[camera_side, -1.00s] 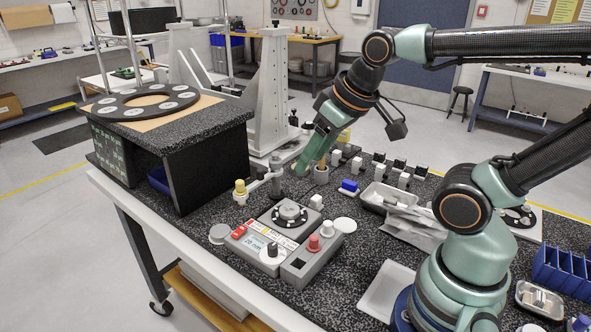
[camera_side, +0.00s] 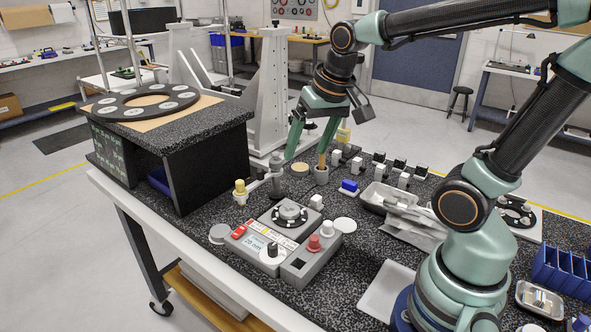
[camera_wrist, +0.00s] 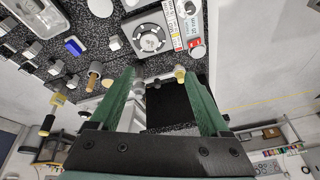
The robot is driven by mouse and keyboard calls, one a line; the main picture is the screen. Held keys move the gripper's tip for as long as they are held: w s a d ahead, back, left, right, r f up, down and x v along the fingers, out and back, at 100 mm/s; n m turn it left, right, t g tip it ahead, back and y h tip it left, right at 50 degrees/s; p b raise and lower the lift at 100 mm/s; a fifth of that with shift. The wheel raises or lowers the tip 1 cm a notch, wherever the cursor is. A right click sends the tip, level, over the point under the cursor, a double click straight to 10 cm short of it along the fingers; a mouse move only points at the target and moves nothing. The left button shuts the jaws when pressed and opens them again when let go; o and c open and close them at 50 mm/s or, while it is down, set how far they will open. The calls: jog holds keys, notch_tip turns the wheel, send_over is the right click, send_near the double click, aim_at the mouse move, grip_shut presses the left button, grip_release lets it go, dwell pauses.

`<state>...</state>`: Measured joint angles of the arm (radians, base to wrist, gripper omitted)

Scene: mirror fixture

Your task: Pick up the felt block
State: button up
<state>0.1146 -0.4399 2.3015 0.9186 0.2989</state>
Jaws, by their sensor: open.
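My gripper (camera_side: 306,156) is open and empty, its green fingers pointing down above the far part of the speckled bench. It also shows open in the wrist view (camera_wrist: 157,74), with a wide gap between the fingers. A small blue block (camera_side: 349,185) on a white base may be the felt block; I cannot tell its material. It lies to the right of and nearer than my gripper. It also shows in the wrist view (camera_wrist: 73,45), left of the left finger and well outside the gap.
A cup with a wooden stick (camera_side: 321,174) stands close by the right finger. A tan disc (camera_side: 299,169) lies below the fingers. A yellow-topped post (camera_side: 240,190), a control box (camera_side: 286,240) and a metal tray (camera_side: 378,198) stand around. A tall grey bracket (camera_side: 271,95) rises behind.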

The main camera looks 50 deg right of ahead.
jog(key=w+d+f+m+g, duration=0.2)
jog(key=w+d+f+m, duration=0.3)
jog(key=d+m, duration=0.2)
jog(key=m+g, duration=0.2)
jog(key=m, duration=0.4)
send_near(317, 197)
jog(key=shift+y, duration=0.3)
jog(key=f, duration=1)
jog(key=shift+w+d+f, duration=0.1)
jog(key=shift+d+f, duration=0.15)
jog(key=shift+d, duration=0.1)
grip_shut()
